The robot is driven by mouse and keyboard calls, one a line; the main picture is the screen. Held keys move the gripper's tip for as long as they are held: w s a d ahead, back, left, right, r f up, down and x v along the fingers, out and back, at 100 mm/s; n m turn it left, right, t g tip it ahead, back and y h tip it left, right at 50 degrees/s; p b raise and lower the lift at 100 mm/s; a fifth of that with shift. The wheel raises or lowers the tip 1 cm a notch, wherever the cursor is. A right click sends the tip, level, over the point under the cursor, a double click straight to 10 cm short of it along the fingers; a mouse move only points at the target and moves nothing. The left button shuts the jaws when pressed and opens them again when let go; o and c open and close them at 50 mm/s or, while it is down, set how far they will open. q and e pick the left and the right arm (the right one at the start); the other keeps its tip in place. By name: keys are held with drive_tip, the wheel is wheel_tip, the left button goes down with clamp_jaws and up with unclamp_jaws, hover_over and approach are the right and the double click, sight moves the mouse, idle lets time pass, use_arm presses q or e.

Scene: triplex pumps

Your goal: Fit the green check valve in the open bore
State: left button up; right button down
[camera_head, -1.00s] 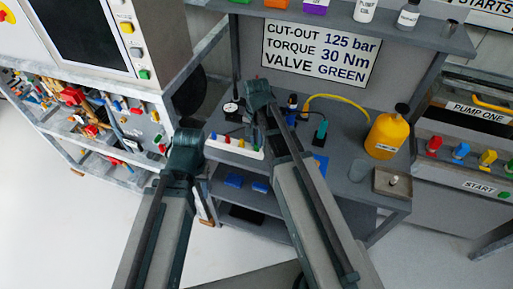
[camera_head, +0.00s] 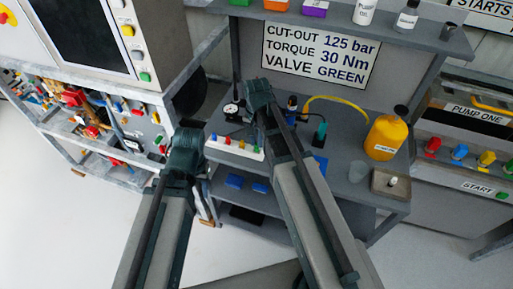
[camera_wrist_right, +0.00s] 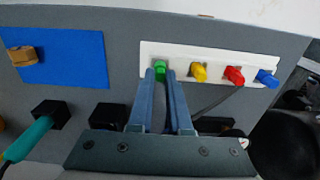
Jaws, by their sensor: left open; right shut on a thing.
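The green check valve (camera_wrist_right: 160,68) stands at the left end of a white rack (camera_wrist_right: 213,55) in the right wrist view. My right gripper (camera_wrist_right: 160,77) is shut on it, one finger on each side. In the head view the rack (camera_head: 228,149) lies on the grey bench; my right gripper (camera_head: 258,98) is over its right end, its fingertips hidden. My left gripper (camera_head: 186,150) is open and empty, in front of the bench left of the rack. I cannot make out the open bore in either view.
Yellow (camera_wrist_right: 198,72), red (camera_wrist_right: 234,75) and blue (camera_wrist_right: 267,78) valves share the rack. A blue mat (camera_wrist_right: 75,60) bears a brass part (camera_wrist_right: 22,56). Black blocks and a teal-handled tool (camera_wrist_right: 28,138) are nearby. A yellow jug (camera_head: 384,138) stands at the bench's right.

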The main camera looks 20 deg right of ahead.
sight(256, 143)
drive_tip(key=shift+r+p, duration=1.95)
drive_tip(key=shift+r, duration=0.15)
drive_tip(key=shift+a, duration=0.15)
